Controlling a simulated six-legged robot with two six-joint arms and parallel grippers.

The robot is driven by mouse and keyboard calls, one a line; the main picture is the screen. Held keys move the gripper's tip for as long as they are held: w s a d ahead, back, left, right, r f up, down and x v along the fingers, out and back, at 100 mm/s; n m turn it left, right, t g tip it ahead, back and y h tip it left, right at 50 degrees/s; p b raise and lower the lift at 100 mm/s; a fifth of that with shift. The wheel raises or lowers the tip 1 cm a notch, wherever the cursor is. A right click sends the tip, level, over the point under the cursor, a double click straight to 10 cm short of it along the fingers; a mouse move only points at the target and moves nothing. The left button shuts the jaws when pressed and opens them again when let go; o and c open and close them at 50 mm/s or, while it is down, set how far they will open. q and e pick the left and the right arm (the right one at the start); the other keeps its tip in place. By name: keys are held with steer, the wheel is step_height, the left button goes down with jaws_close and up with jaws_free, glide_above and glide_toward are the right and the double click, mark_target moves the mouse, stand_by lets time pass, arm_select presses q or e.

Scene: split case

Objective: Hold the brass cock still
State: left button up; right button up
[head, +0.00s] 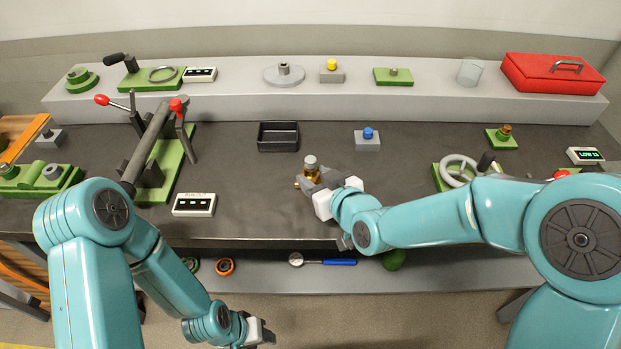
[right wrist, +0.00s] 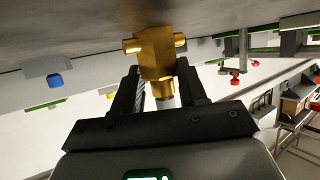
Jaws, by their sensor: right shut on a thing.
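The brass cock (head: 312,175) stands on the dark bench top near its front middle, with a silver-grey cap on top. In the right wrist view the brass cock (right wrist: 157,50) shows as a gold body with side stubs, between the dark fingers. My right gripper (head: 317,181) reaches it from the right and is shut on it; its fingers also show in the right wrist view (right wrist: 158,70). My left gripper (head: 266,334) hangs low in front of the bench, away from the cock; its jaws are too small to judge.
Behind the cock are a black tray (head: 278,149) and a grey block with a blue button (head: 367,144). A green stand with red-knobbed levers (head: 160,150) and a white display box (head: 194,205) are left. A grey handwheel (head: 457,171) is right. Bare bench surrounds the cock's left side.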

arm_select(q)
steer(key=shift+f+b, duration=0.3)
steer(key=shift+f, duration=0.05)
stand_by(0.4)
